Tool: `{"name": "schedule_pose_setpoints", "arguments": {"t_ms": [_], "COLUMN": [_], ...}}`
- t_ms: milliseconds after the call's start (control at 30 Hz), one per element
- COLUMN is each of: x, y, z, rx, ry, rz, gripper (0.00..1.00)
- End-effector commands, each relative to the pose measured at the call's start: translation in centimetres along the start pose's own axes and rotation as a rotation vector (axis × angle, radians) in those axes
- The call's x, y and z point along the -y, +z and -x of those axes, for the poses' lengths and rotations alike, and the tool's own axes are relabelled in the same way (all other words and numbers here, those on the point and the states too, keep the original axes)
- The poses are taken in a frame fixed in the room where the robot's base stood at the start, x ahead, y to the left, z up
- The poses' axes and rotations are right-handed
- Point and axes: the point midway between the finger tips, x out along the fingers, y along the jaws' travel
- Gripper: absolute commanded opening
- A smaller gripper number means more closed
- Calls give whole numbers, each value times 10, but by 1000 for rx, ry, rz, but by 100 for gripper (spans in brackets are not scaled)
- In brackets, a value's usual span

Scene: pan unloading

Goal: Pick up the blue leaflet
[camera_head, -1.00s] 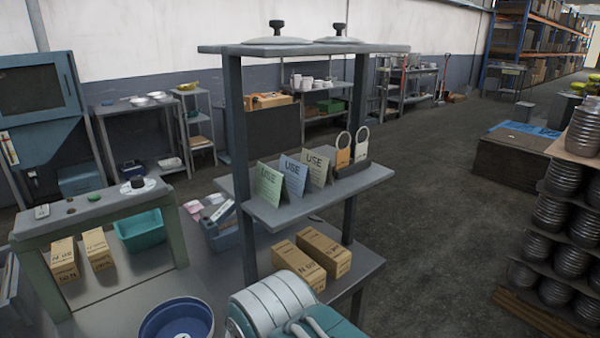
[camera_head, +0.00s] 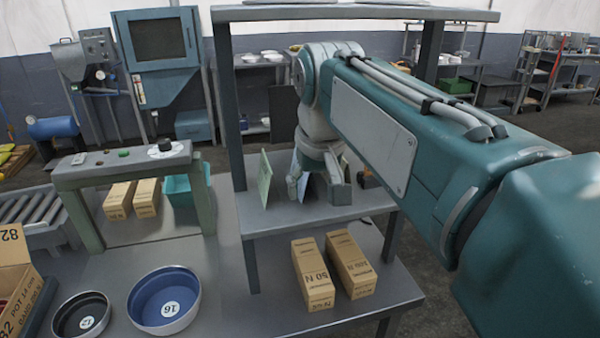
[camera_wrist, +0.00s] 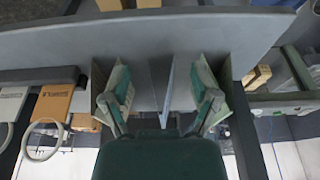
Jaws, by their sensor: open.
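The blue leaflet (camera_wrist: 168,92) stands on the middle shelf, seen nearly edge-on in the wrist view. My gripper (camera_wrist: 160,80) is open around it, with one finger on each side and a gap to both. The green leaflet (camera_head: 265,179) stands just left of my gripper there. In the wrist view the green leaflet (camera_wrist: 229,85) lies beyond the right finger and the tan leaflet (camera_wrist: 98,85) beyond the left finger, both close.
In the wrist view an orange padlock (camera_wrist: 52,103) and a white padlock (camera_wrist: 12,103) stand left of the leaflets. The top shelf (camera_head: 350,13) is above and behind my gripper. Two cardboard boxes (camera_head: 312,275) (camera_head: 352,265) stand below.

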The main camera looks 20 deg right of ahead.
Motion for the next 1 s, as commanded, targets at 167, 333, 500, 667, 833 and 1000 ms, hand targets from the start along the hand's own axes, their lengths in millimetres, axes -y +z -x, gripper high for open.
{"name": "schedule_pose_setpoints", "arguments": {"t_ms": [167, 333, 500, 667, 833, 1000], "x": [-5, -10, -10, -8, -8, -8], "y": [-14, -31, -57, -62, -62, -62], "z": [-4, -10, -16, -27, -29, -30], "rx": [0, 1, 0, 2, -2, -1], "ry": [-3, -6, -7, -6, -6, -6], "rz": [-2, -4, -3, -3, -3, -3], "gripper": [78, 78, 78, 78, 78, 43]}}
